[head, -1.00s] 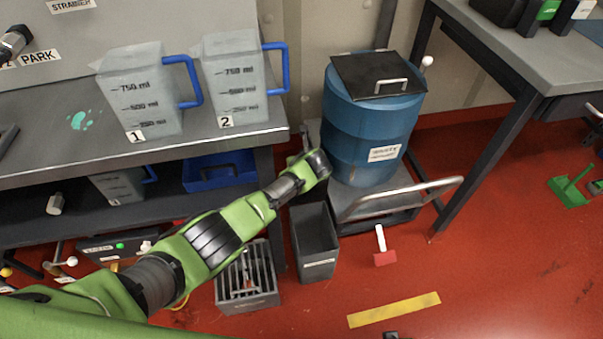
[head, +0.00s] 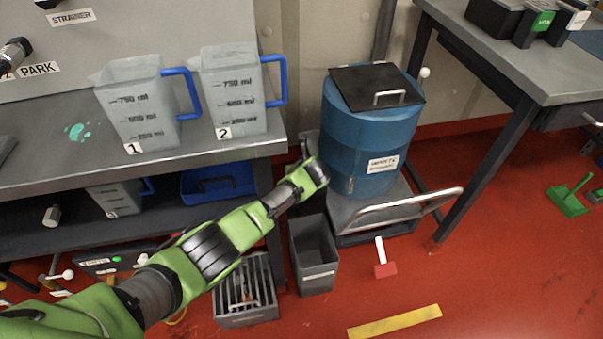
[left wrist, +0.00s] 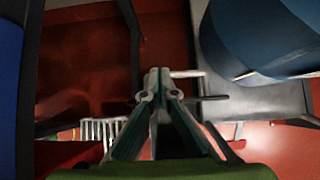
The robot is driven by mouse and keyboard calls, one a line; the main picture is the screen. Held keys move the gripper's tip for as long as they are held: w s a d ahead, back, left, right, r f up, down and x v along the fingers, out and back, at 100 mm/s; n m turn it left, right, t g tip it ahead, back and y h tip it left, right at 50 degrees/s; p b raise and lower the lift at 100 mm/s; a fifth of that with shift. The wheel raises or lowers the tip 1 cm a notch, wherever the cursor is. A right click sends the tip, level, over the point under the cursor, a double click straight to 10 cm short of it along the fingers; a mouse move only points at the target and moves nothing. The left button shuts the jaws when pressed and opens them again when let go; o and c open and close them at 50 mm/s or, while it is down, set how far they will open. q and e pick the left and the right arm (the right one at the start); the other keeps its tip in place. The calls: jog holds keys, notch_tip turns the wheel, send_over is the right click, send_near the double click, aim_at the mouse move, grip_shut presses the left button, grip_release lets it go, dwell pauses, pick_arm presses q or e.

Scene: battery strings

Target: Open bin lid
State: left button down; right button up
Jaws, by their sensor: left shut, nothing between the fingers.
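The blue drum (head: 345,150) stands upright on a low trolley, with a white label on its side. Its black square lid (head: 350,82) lies shut on top and carries a pale metal handle (head: 391,98). My left arm reaches in from the left, and its end is just left of the drum's lower side, below lid height; the fingers are mostly hidden there. In the left wrist view my left gripper (left wrist: 162,80) is shut and empty. The drum also shows there at the upper right (left wrist: 265,40), apart from the fingers. My right gripper is out of view.
The trolley (head: 350,215) has a raised metal push bar (head: 400,203) at its front. An open grey bin (head: 316,262) and a slotted grey crate (head: 245,300) stand on the red floor below my arm. A bench with two jugs is left; another table is right.

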pick_arm(q)
jog(key=v, duration=1.1)
